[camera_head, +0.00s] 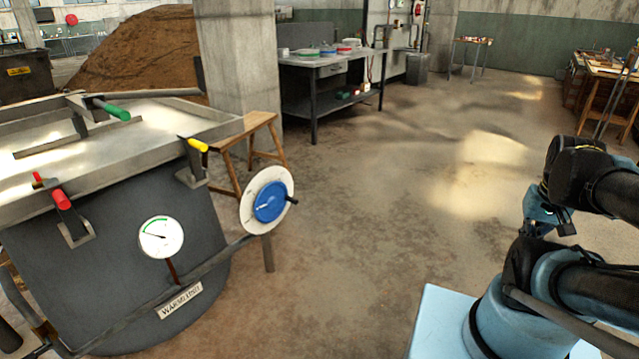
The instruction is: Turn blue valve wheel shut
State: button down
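The blue valve wheel (270,202) sits at the centre of a round white dial plate (284,184), right of the big grey vat (100,240). A small dark handle sticks out from the wheel's right side. A thin pipe runs from behind the plate down-left along the vat, and a post stands below it. My arm is folded at the right edge, well apart from the wheel. No gripper fingers can be made out there, so its opening does not show. Nothing of mine touches the wheel.
A white gauge (161,237) and red (61,199), yellow (198,145) and green (111,110) handles are on the vat. A wooden stool (250,140) stands behind the wheel. A metal workbench (325,68) and a concrete pillar (238,60) are farther back. The middle floor is clear.

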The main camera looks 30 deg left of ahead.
aim_at(270, 201)
jog(key=u, duration=0.35)
jog(key=i, duration=1)
jog(key=u, duration=0.6)
